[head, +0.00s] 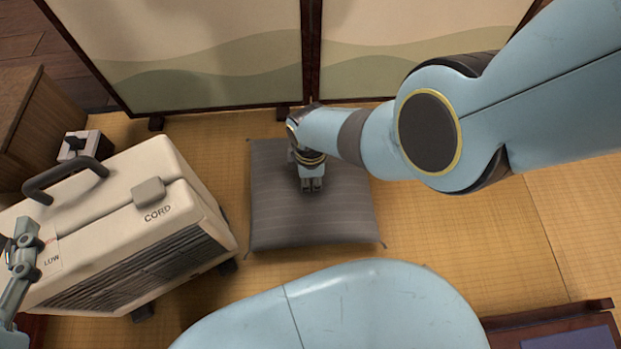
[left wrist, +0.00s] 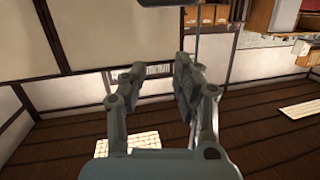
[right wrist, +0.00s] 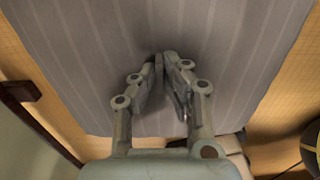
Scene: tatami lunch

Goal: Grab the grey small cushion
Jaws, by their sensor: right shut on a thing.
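The grey small cushion (head: 335,222) lies flat on the tatami in the middle of the head view. It has thin pale stripes and small corner tassels. My right gripper (head: 311,186) reaches down onto the cushion's upper middle. In the right wrist view the cushion (right wrist: 225,45) fills most of the picture, and the right gripper's fingertips (right wrist: 164,62) are close together, shut on its fabric. My left gripper (left wrist: 158,85) is open and empty in the left wrist view, away from the cushion. Part of it shows at the left edge of the head view.
A cream heater (head: 130,225) marked CORD and LOW stands left of the cushion. A folding screen (head: 190,55) stands behind it. A wooden cabinet (head: 35,125) is at the far left, and a dark low table (head: 550,325) is at lower right. The tatami (head: 480,235) right of the cushion is clear.

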